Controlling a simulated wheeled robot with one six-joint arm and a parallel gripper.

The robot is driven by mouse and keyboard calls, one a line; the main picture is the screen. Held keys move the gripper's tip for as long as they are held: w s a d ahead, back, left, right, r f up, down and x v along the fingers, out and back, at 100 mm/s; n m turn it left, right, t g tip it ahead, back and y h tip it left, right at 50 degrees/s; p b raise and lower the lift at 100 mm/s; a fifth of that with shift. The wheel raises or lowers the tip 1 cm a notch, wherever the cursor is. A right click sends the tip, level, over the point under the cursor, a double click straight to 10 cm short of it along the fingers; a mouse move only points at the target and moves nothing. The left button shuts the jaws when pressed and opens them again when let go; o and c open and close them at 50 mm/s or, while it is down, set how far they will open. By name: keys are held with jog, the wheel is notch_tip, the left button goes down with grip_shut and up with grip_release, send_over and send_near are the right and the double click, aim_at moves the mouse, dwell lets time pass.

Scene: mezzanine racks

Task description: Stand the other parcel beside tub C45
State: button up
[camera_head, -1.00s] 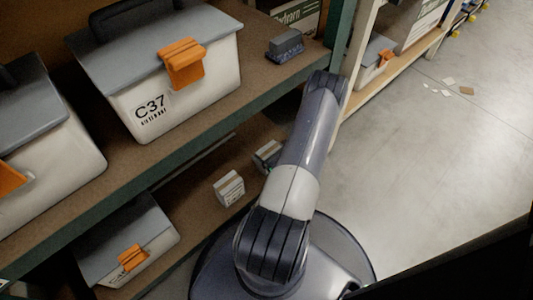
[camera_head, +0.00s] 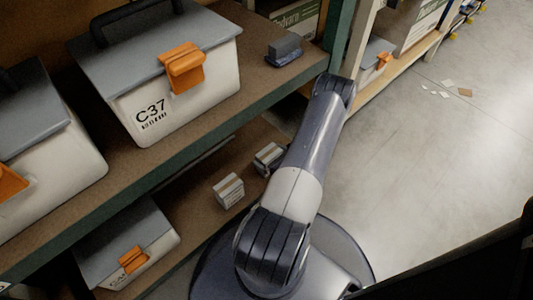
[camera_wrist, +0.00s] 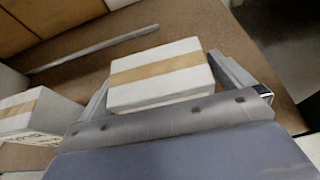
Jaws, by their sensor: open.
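One small white parcel with a tan tape band (camera_head: 268,155) lies on the lower shelf beside my arm. In the wrist view this parcel (camera_wrist: 160,72) sits between the two fingers of my gripper (camera_wrist: 164,84), which is open, with a finger at either side. A second similar parcel (camera_head: 229,191) stands to its left on the same shelf; it also shows at the left of the wrist view (camera_wrist: 38,112). A white tub with grey lid and orange latch (camera_head: 128,246) stands further left on that shelf; its label is partly hidden and unreadable. My arm hides the gripper in the head view.
The upper shelf holds tub C37 (camera_head: 160,85), another tub (camera_head: 45,150) and a small dark grey item (camera_head: 285,50). Its green front edge (camera_head: 170,165) overhangs the lower shelf. Bare board lies between the lower tub and the parcels. Open floor (camera_head: 440,170) is at right.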

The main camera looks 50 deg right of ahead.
jog(key=p+v, duration=0.2)
jog(key=v, duration=0.8)
jog(key=shift+w, duration=0.1)
